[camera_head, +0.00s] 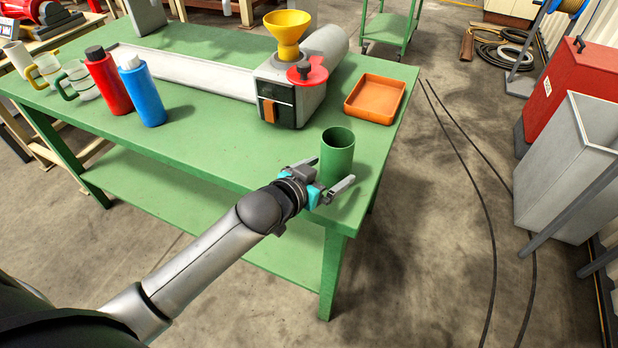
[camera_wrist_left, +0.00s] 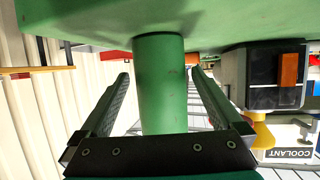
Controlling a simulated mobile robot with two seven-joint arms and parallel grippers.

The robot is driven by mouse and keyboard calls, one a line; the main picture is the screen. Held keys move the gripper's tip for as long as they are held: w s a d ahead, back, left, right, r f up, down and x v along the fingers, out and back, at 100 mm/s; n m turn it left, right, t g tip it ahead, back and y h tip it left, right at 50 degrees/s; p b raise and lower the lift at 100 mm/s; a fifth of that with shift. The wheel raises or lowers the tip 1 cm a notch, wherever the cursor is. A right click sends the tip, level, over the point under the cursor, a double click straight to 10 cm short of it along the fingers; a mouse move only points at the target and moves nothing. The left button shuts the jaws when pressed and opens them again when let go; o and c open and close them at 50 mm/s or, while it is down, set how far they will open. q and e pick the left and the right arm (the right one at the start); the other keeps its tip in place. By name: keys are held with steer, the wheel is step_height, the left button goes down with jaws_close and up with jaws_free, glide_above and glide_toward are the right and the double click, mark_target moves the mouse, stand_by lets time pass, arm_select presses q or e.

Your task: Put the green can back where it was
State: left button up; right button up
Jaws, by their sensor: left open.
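The green can (camera_head: 337,160) stands upright on the green table (camera_head: 215,158) near its right front corner, with its open top showing. My left gripper (camera_head: 328,174) is open at the can, with one finger on each side of it. In the left wrist view, which is upside down, the can (camera_wrist_left: 160,85) is between the two fingers (camera_wrist_left: 160,78), with a gap on each side. The can's base meets the tabletop there. My right gripper is not in view.
An orange tray (camera_head: 375,99) lies behind the can. A grey machine with a yellow funnel (camera_head: 287,28) and red knob stands back left. Red (camera_head: 108,82) and blue (camera_head: 142,92) bottles and glass mugs (camera_head: 80,80) are at the left. The front middle of the tabletop is clear.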

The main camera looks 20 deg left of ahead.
arm_select(q)
steer(key=p+v, duration=0.1)
steer(key=v, duration=0.7)
steer(key=shift+s+p, duration=0.3)
steer(key=shift+p, duration=0.05)
